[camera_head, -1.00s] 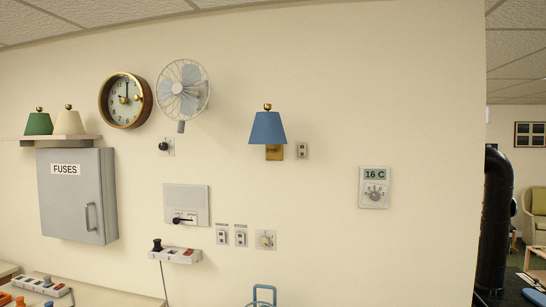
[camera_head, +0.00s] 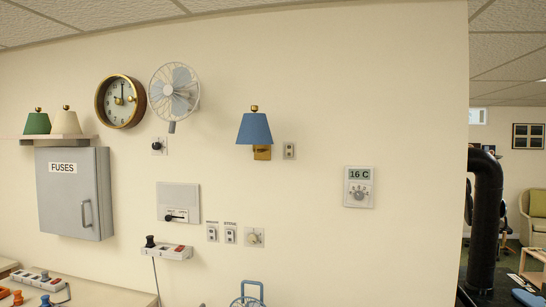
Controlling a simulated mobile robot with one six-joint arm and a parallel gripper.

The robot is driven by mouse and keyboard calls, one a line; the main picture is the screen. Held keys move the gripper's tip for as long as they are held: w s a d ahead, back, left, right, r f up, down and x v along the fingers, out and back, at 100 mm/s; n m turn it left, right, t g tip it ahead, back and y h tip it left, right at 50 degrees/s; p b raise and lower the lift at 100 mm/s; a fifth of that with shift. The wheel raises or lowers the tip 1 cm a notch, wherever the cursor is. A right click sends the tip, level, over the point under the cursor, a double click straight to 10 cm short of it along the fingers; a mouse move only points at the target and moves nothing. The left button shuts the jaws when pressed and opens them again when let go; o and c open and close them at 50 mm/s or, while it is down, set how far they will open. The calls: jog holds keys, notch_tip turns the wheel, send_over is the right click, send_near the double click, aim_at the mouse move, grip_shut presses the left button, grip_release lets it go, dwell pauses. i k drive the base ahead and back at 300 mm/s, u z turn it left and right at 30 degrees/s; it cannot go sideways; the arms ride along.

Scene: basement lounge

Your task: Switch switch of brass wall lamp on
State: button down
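The brass wall lamp (camera_head: 262,152) has a blue shade (camera_head: 254,129) and a brass knob on top. It is fixed to the cream wall, right of the fan. A small switch plate (camera_head: 289,151) with a dark rocker sits on the wall just right of the lamp's brass base. Its rocker position is too small to tell. No glow shows under the shade. My gripper is not in view.
Other wall fittings are a thermostat (camera_head: 359,187), labelled switches (camera_head: 230,234), a dial (camera_head: 254,237), a fan (camera_head: 174,91) and a fuse box (camera_head: 75,193). A counter (camera_head: 113,277) stands lower left. A black pipe (camera_head: 484,222) rises beyond the wall's right edge.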

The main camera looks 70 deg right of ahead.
aim_at(289, 149)
jog(key=u, duration=0.2)
jog(key=k, duration=1.75)
jog(key=z, duration=0.55)
jog(key=i, duration=0.85)
jog(key=u, duration=0.1)
